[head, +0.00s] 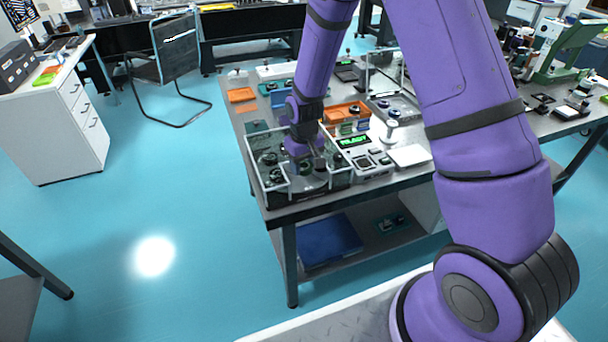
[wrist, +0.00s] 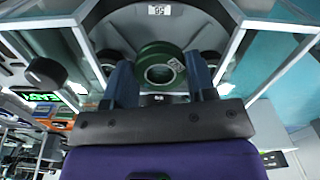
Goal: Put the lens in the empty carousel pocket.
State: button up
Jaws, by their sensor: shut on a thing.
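My gripper (wrist: 160,78) is shut on the lens (wrist: 148,55), a green ring mount with a clear centre and a small white label. The lens sits between the two fingers. In the head view my gripper (head: 312,166) is down inside the clear-walled enclosure, over the carousel (wrist: 125,22), a grey disc with a white number tag at its edge. Other dark round mounts (head: 270,158) show on the carousel at the left. Whether the lens touches the carousel, and which pocket is under it, I cannot tell.
The enclosure's clear walls with pale frames (wrist: 240,42) stand close around my gripper. To the right on the table (head: 285,212) are a device with a green display (head: 353,141), orange trays (head: 347,111) and a white plate (head: 410,156).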

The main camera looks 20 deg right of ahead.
aim_at(305, 181)
jog(key=shift+f, duration=2)
jog(key=shift+f, duration=0.1)
jog(key=o, duration=0.9)
